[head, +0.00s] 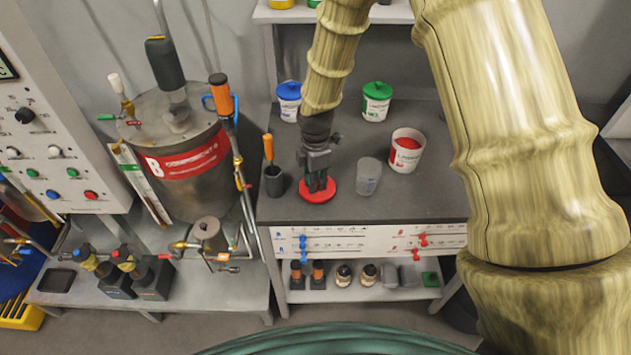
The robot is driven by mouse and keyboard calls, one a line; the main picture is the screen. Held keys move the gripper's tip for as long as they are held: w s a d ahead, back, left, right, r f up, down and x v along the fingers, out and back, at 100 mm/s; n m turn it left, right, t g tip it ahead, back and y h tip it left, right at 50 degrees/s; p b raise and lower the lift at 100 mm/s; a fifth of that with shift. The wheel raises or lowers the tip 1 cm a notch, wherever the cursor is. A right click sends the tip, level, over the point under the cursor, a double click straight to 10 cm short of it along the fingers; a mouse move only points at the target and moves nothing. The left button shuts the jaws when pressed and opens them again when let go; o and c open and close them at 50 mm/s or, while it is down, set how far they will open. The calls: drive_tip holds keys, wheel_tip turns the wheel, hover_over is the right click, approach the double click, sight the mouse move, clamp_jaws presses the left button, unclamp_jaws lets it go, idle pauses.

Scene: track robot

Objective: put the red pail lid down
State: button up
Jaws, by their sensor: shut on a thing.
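The red pail lid (318,196) is a flat red disc at the front left part of the dark bench top (290,222). My gripper (317,186) points down and is shut on the middle of the lid. The lid looks level and very close to the bench top; I cannot tell whether it touches. The inner faces of my fingers are hidden.
A clear cup (367,176) stands between lid and pail. A dark holder (273,181) with an orange-handled tool is left of the lid. Blue-lidded (289,100) and green-lidded (376,101) pails stand behind. A large steel tank (180,160) is at left.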

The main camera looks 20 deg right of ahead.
drive_tip(key=shift+f, duration=0.7)
drive_tip(key=shift+f, duration=0.1)
drive_tip(key=o, duration=0.9)
drive_tip(key=shift+c, duration=0.2)
wheel_tip(320, 180, up, 12)
drive_tip(key=b, duration=0.3)
